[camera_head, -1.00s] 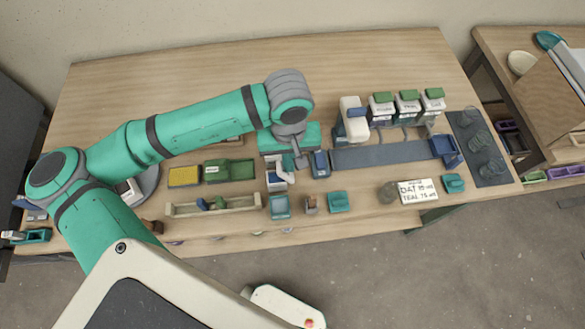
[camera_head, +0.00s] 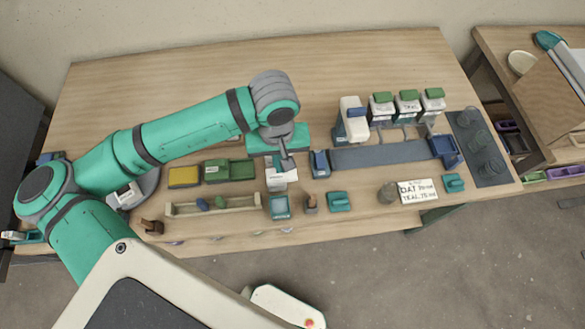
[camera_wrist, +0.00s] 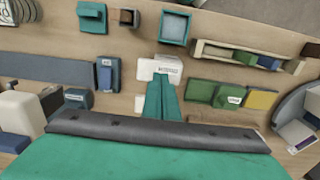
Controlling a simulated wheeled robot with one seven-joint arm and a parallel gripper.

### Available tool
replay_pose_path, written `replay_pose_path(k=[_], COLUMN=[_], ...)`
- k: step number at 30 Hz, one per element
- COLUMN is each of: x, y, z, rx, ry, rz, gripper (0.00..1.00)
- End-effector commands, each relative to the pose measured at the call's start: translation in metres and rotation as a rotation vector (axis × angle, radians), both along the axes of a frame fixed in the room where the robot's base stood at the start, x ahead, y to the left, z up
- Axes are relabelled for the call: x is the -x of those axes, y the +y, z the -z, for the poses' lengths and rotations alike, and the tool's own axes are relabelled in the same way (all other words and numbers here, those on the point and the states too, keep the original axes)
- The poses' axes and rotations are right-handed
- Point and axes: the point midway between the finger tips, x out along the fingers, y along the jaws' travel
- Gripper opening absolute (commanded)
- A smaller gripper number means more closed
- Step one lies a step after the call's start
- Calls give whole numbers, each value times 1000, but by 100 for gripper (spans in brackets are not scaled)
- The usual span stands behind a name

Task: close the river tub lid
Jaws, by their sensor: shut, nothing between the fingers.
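A small white tub (camera_head: 277,182) with a label stands near the front middle of the table. It also shows in the wrist view (camera_wrist: 149,68), just beyond my fingertips. Its label is too small to read surely, so I cannot confirm it is the river tub. Its white top looks flat and lid-like, with no open inside visible; my gripper hides part of it. My gripper (camera_head: 286,166) is shut and empty, pointing down at the tub's top. In the wrist view, the fingertips (camera_wrist: 161,80) are together at the tub's edge; I cannot tell whether they touch.
A teal tub (camera_head: 279,207) stands in front, and a blue labelled container (camera_head: 319,163) stands to the right. A wooden divided tray (camera_head: 185,210), a green box (camera_head: 228,171) and a yellow box (camera_head: 184,177) lie to the left. The table's back is clear.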

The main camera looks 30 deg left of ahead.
Motion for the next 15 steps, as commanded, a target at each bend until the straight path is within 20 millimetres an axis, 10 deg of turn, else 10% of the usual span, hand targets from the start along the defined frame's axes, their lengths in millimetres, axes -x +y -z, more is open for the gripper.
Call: replay_pose_path(k=[15], x=[-3], y=[-4], z=[-34], rx=[-1], ry=[-2], rz=[0], gripper=[0])
